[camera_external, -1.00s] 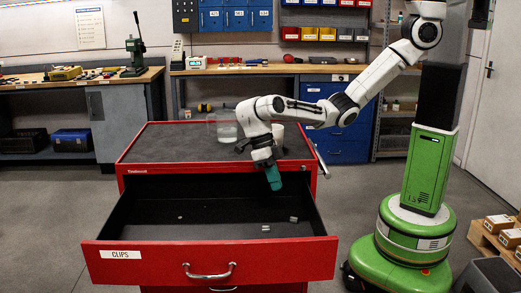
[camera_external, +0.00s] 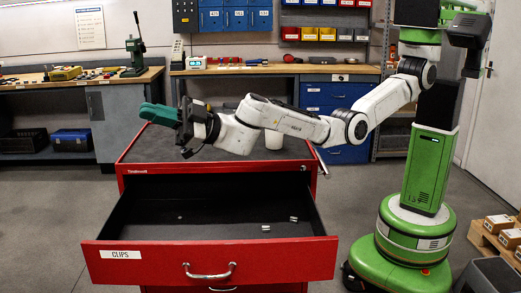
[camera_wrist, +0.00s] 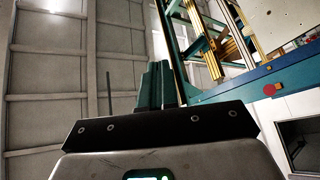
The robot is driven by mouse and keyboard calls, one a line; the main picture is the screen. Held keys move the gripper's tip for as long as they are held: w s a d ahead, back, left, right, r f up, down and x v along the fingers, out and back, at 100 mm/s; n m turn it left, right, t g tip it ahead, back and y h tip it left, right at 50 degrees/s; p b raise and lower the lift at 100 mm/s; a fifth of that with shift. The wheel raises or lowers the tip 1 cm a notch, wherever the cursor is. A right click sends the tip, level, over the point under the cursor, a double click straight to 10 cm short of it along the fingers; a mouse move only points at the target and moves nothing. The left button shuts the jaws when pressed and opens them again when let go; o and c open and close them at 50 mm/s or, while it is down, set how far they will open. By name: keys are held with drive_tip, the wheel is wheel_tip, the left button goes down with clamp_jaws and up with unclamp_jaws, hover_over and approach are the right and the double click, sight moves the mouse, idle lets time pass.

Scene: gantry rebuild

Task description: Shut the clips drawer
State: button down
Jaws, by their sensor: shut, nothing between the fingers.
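The clips drawer (camera_external: 290,254) is the red drawer with the white "CLIPS" label (camera_external: 120,254). It is pulled far out toward the camera, with a silver handle (camera_external: 209,272) on its front. A few small grey pieces (camera_external: 266,228) lie on its dark floor. My gripper (camera_external: 145,112) has green fingers and is shut and empty. It points left, raised above the left part of the red cabinet's top (camera_external: 150,150), behind the drawer and clear of it. In the wrist view the green fingers (camera_wrist: 158,85) are together, and no drawer shows there.
A white cup (camera_external: 274,138) stands on the cabinet top behind my arm. A workbench (camera_external: 220,70) with tools runs along the back. Boxes on a pallet (camera_external: 497,222) sit at the right. The floor left of the drawer is clear.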

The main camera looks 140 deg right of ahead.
drive_tip(key=s+a+f+m+g+h+b, duration=0.2)
drive_tip(key=a+f+m+g+h+b, duration=0.1)
drive_tip(key=a+f+m+g, duration=0.45)
drive_tip(key=s+a+f+m+g+h+b, duration=0.35)
drive_tip(key=f+m+g, duration=0.4)
drive_tip(key=f, duration=0.25)
drive_tip(key=s+a+f+g+y+b, duration=0.1)
drive_tip(key=s+a+f+g+y, duration=0.15)
drive_tip(key=s+a, duration=0.45)
drive_tip(key=s+a+f+g+y+b, duration=0.2)
drive_tip(key=a+f+g, duration=0.15)
drive_tip(key=a, duration=0.75)
drive_tip(key=s+a+f+g+y+b, duration=0.15)
drive_tip(key=s+a+f, duration=0.3)
drive_tip(key=a, duration=0.45)
drive_tip(key=p, duration=0.7)
approach(318, 270)
wheel_tip(318, 270, down, 4)
drive_tip(key=w+d, duration=0.1)
drive_tip(key=w, duration=0.1)
drive_tip(key=shift+s+d+r+y, duration=0.1)
drive_tip(key=shift+s+d+y, duration=0.15)
drive_tip(key=shift+s+d, duration=0.85)
drive_tip(key=shift+p, duration=0.45)
